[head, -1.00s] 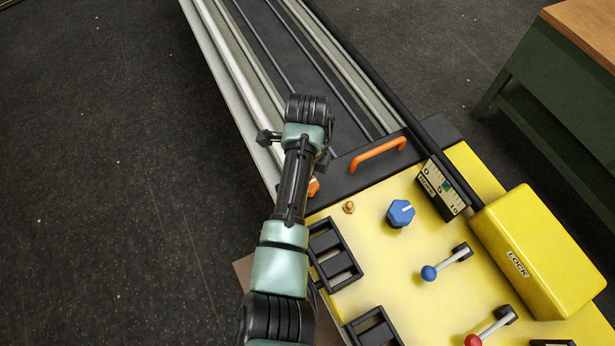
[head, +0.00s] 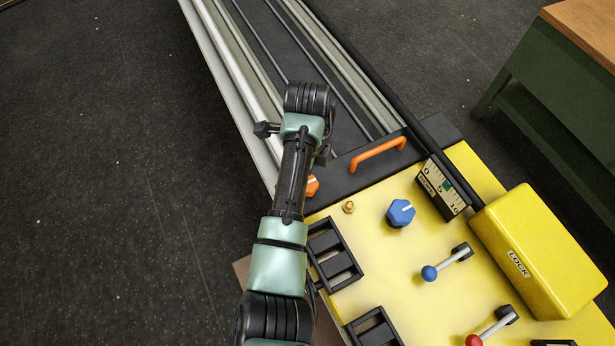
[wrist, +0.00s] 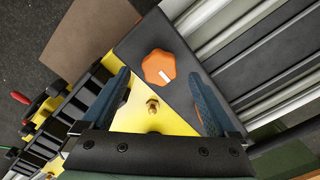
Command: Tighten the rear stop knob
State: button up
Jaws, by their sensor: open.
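An orange lobed knob (wrist: 159,68) with a white mark sits on the dark end block in the wrist view. In the head view the orange knob (head: 312,186) shows partly beside my arm. My gripper (wrist: 159,77) is open and empty in the wrist view. Its two blue fingers stand on either side of the knob in the picture, with clear gaps. Whether the fingertips are down at the knob's height I cannot tell. In the head view my arm hides the fingers. A blue knob (head: 400,213), also with a white mark, stands on the yellow panel.
A brass fitting (head: 348,207) sits near the orange knob. An orange handle (head: 378,154) rises from the dark block. Black racks (head: 334,256), a blue-tipped lever (head: 430,273) and a yellow LOCK box (head: 540,250) stand on the panel. A green bench (head: 555,105) is at right.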

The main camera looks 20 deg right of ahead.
notch_tip(320, 180, up, 11)
jog(key=p, duration=0.1)
jog(key=shift+f, duration=0.15)
dwell(0.5)
